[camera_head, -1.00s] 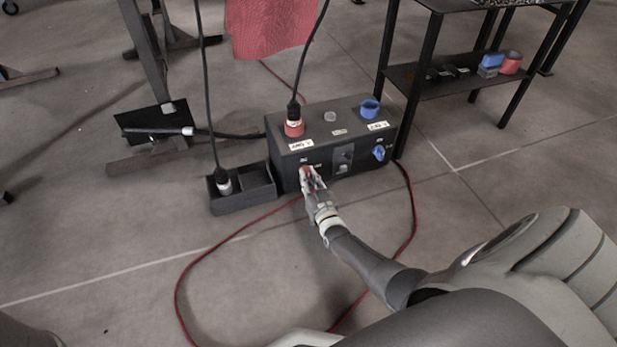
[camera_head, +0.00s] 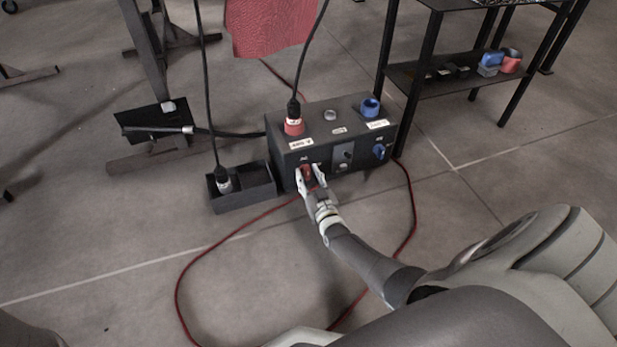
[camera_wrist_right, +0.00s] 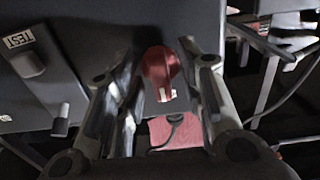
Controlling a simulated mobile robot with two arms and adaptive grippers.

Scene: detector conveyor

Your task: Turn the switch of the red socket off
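The dark box (camera_head: 335,120) stands on the floor. A black plug with a cable sits in the red socket (camera_head: 293,128) on its top left. The red switch (camera_head: 308,171) is on the box's front face below that socket, partly hidden by my right gripper (camera_head: 312,180). In the right wrist view the red switch (camera_wrist_right: 160,66) lies between the two spread fingers of the right gripper (camera_wrist_right: 157,85). Gaps show on both sides, so the fingers are open around it. My left gripper is not in view.
A blue socket (camera_head: 370,107) and blue switch (camera_head: 379,152) are on the box's right side. A black tray (camera_head: 244,190) holding a cable plug stands left of the box. A red cable (camera_head: 180,283) loops over the floor. A black shelf (camera_head: 450,85) stands behind right.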

